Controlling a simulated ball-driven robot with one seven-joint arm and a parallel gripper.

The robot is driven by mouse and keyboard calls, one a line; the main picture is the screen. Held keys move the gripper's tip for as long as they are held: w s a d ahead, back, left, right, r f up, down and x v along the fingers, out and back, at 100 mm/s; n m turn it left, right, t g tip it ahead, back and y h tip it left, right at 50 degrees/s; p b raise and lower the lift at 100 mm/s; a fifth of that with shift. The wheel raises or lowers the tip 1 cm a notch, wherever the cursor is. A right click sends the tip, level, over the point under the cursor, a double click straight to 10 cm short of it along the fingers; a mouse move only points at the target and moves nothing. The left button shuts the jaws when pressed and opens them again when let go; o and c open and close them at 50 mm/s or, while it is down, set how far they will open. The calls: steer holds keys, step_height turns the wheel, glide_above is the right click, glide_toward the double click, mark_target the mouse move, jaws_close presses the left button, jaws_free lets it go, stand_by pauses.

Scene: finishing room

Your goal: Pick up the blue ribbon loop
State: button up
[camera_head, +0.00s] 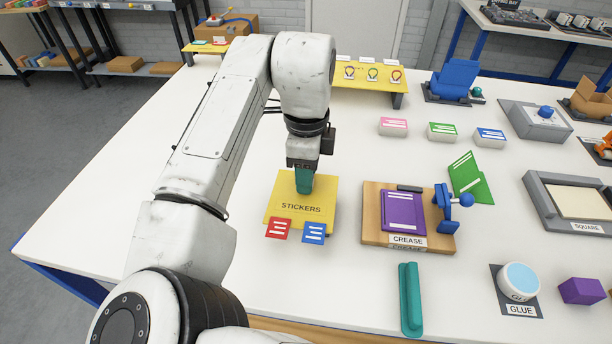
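A yellow stand (366,82) at the back of the table carries three small ribbon loops in a row. The left loop (350,72) looks dark, and I cannot tell whether it is blue. The middle loop (373,73) looks green and the right loop (396,76) red. My gripper (303,182) points down over the yellow STICKERS board (318,188), well in front of the stand. A teal piece shows at its tip; I cannot tell whether it is fingers or a held thing, nor whether the gripper is open.
Red (278,229) and blue (314,233) cards lie at the board's front. To the right are the CREASE board (375,232), a teal bar (411,300), a GLUE pot (518,281) and small card stacks (443,132). The table's left side (130,175) is bare.

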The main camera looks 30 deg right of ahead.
jaws_close()
stand_by(0.3)
stand_by(0.3)
